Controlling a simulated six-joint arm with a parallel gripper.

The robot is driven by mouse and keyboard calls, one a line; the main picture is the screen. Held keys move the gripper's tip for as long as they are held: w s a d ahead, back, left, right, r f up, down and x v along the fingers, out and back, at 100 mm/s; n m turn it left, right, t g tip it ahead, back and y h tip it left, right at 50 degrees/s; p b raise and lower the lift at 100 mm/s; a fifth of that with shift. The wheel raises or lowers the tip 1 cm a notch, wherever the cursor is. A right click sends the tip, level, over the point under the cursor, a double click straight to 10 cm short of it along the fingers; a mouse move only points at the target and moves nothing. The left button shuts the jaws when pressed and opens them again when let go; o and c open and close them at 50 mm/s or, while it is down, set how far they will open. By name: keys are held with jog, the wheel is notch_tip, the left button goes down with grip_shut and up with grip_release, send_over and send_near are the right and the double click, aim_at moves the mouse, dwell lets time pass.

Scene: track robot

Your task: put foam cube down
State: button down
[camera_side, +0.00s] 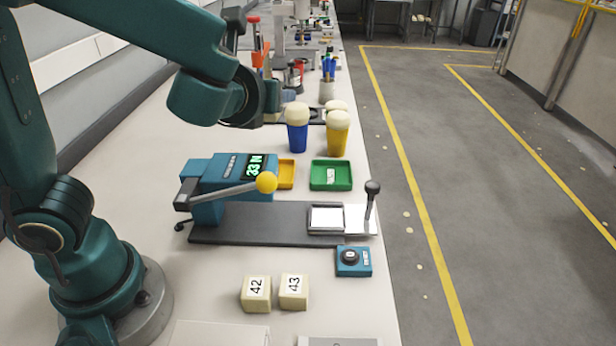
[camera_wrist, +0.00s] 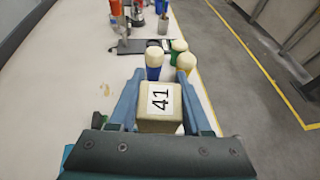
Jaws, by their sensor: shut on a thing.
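In the wrist view, a cream foam cube (camera_wrist: 159,108) marked 41 sits between the two blue fingers of my gripper (camera_wrist: 158,92). The fingers are shut on its sides, and its labelled face is toward the camera. In the side view my wrist is over the bench at upper middle; I cannot make out the fingers or this cube there. Two more foam cubes, marked 42 (camera_side: 256,294) and 43 (camera_side: 293,292), stand side by side on the near bench.
A teal device (camera_side: 225,180) reading 33 N has a yellow-knobbed lever. Its dark base carries a silver plate (camera_side: 327,219). A yellow tray (camera_side: 286,172) and green tray (camera_side: 331,175) lie behind. Cream-topped blue (camera_side: 297,137) and yellow cups (camera_side: 337,142) stand beyond. A dial box (camera_side: 353,261) is nearer.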

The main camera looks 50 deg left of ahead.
jog(key=s+a+f+n+g+y, duration=0.1)
jog(key=a+f+n+g+y, duration=0.15)
jog(key=a, duration=0.65)
jog(key=s+a+f+n+g+y, duration=0.1)
jog(key=s+a+f+n+g, duration=0.15)
jog(key=a, duration=0.55)
jog(key=s+a+f+n+g+y, duration=0.1)
jog(key=a+f+n+g+y, duration=0.15)
jog(key=a, duration=0.65)
jog(key=s+a+f+n+g, duration=0.2)
jog(key=s+a+n+g, duration=0.2)
jog(key=s+a, duration=0.3)
send_over(206, 147)
jog(key=shift+m, duration=0.25)
notch_tip(206, 147, down, 7)
jog(key=shift+f, duration=2.05)
jog(key=shift+f, duration=0.1)
jog(key=shift+c, duration=1.8)
grip_release()
